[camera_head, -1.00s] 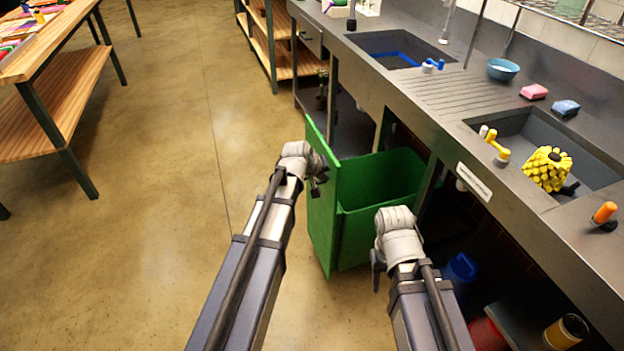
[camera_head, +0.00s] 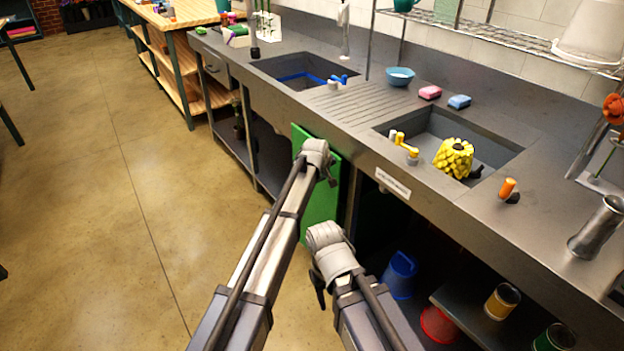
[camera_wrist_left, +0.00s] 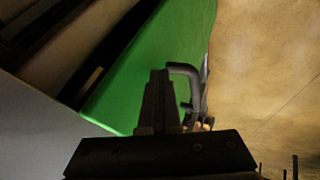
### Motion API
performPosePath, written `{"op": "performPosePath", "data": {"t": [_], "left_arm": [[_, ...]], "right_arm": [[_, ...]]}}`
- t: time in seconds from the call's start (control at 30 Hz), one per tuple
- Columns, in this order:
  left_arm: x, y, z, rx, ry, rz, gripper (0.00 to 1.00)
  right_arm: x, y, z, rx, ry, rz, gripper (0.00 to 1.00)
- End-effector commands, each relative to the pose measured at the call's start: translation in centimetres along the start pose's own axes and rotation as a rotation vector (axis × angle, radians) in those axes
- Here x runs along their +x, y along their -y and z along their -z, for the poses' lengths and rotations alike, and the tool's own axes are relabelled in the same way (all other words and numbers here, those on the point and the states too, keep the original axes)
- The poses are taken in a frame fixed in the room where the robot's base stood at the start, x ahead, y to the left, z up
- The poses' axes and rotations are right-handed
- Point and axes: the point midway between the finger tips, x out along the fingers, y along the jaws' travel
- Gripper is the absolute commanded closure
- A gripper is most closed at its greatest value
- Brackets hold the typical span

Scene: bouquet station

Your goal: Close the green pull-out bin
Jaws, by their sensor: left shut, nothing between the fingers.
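The green pull-out bin (camera_head: 322,200) is under the counter. Its front panel stands upright close to the counter front in the head view, and the open top seen earlier is out of sight. My left gripper (camera_head: 330,176) is shut and empty at the upper part of that panel. In the left wrist view the gripper (camera_wrist_left: 168,90) lies over the green panel (camera_wrist_left: 130,85), close to a dark hooked part; I cannot tell whether they touch.
The grey counter (camera_head: 330,115) runs above the bin, with a sink holding a yellow bumpy object (camera_head: 453,157). A blue bucket (camera_head: 399,275), a red container (camera_head: 438,324) and cans stand below it at right. The floor (camera_head: 130,200) at left is clear.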

Motion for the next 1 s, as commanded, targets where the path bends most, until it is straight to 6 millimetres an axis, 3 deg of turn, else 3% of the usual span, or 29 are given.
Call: {"op": "performPosePath", "data": {"t": [0.2, 0.67, 0.87, 1.0], "left_arm": [[0.7, -1.3, 0.0, 0.001, -0.001, -0.001, 1.00], [0.8, -1.7, 0.0, 0.001, -0.002, -0.007, 1.00], [0.4, -1.0, 0.0, -0.001, -0.001, -0.007, 1.00], [-0.4, 0.5, -0.1, -0.001, 0.000, -0.002, 1.00]], "right_arm": [[0.0, 0.0, 0.0, 0.000, 0.000, 0.000, 0.50], [0.0, 0.0, 0.0, 0.000, 0.000, 0.000, 0.50], [0.0, 0.0, 0.0, 0.000, 0.000, 0.000, 0.50], [-0.1, 0.0, 0.0, 0.000, 0.000, 0.000, 0.50]]}}
